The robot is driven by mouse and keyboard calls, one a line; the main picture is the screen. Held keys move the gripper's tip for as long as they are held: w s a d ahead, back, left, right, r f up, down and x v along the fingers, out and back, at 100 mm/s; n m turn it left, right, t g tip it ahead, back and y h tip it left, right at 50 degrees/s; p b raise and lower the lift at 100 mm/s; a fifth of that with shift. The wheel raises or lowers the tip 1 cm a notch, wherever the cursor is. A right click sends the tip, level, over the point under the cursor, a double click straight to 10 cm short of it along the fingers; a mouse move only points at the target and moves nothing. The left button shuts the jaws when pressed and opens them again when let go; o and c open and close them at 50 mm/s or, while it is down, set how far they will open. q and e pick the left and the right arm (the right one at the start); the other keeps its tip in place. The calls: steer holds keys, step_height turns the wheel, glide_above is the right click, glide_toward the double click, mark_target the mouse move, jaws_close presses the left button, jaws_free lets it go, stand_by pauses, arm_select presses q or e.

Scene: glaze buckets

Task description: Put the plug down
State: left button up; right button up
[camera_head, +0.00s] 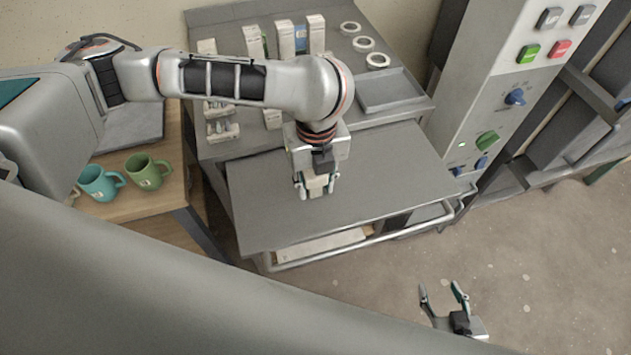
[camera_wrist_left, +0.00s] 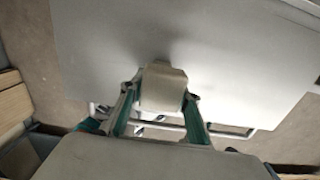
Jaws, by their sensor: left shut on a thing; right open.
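The plug (camera_head: 316,186) is a pale beige block. My left gripper (camera_head: 317,184) is shut on it, pointing down over the grey cart top (camera_head: 400,170). In the left wrist view the plug (camera_wrist_left: 162,88) sits between the green-and-grey fingers of the left gripper (camera_wrist_left: 160,98), with a soft shadow on the grey surface beside it. I cannot tell whether its underside touches the surface. My right gripper (camera_head: 440,288) is open and empty, low at the right, over the floor and apart from the cart.
Behind the cart top, a grey rack (camera_head: 205,20) holds several pale blocks, white rings (camera_head: 364,44) and an empty shallow tray (camera_head: 392,92). A teal mug (camera_head: 98,184) and green mug (camera_head: 145,172) stand on a wooden table at left. A control cabinet (camera_head: 495,100) stands right. The cart top around the plug is clear.

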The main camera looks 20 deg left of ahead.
arm_select(q)
steer(key=o, duration=1.2)
steer(key=shift+o, duration=0.2)
step_height(320, 180, up, 11)
steer(key=shift+s+d+f, duration=0.1)
steer(key=shift+s+f, duration=0.05)
steer(key=shift+f, duration=0.05)
steer(key=shift+r, duration=0.7)
steer(key=shift+s, duration=0.1)
